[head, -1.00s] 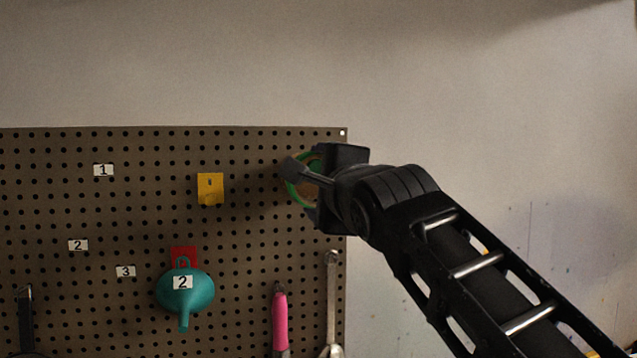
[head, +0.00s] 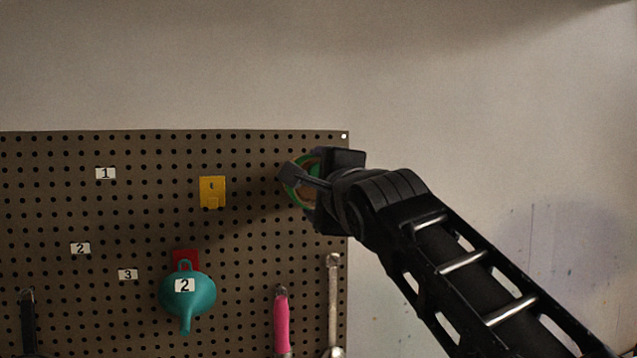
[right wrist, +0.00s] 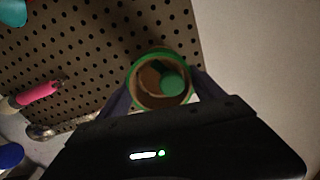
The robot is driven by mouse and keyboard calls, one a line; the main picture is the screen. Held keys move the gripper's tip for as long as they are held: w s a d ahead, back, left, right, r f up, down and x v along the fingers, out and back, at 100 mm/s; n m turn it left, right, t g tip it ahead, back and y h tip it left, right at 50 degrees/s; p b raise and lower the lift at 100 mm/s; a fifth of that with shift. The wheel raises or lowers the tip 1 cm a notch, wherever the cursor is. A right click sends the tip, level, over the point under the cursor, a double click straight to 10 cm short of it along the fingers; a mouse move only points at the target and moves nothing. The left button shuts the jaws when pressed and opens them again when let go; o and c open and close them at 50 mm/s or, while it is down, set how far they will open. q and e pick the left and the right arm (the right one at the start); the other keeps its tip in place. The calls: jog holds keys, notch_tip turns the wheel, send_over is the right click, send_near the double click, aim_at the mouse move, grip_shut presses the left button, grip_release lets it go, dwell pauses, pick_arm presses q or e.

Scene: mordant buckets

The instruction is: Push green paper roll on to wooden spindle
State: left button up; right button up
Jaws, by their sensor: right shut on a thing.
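The green paper roll (right wrist: 134,84) is held between the fingers of my right gripper (right wrist: 160,88). In the right wrist view I look into its open end, with a brown inner wall and a round green shape inside. I cannot tell whether that shape belongs to the spindle. In the head view the roll (head: 290,186) shows as a green ring, partly covered by my right gripper (head: 308,180), close in front of the pegboard's right edge. The wooden spindle cannot be made out clearly. My left gripper is not in view.
The brown pegboard (head: 130,215) carries a yellow holder (head: 212,191), a teal funnel (head: 187,297), a pink-handled tool (head: 282,322) and a metal wrench (head: 333,300). Plain wall (head: 480,110) lies to the right and above.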

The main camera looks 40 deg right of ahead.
jog(key=shift+p+x, duration=1.05)
jog(key=shift+x, duration=1.45)
jog(key=o, duration=1.5)
jog(key=shift+c, duration=0.2)
jog(key=shift+s+f, duration=0.1)
jog(key=shift+s, duration=0.1)
jog(key=b+v, duration=0.3)
jog(key=v, duration=0.4)
jog(key=shift+s, duration=0.2)
jog(key=shift+a, duration=0.15)
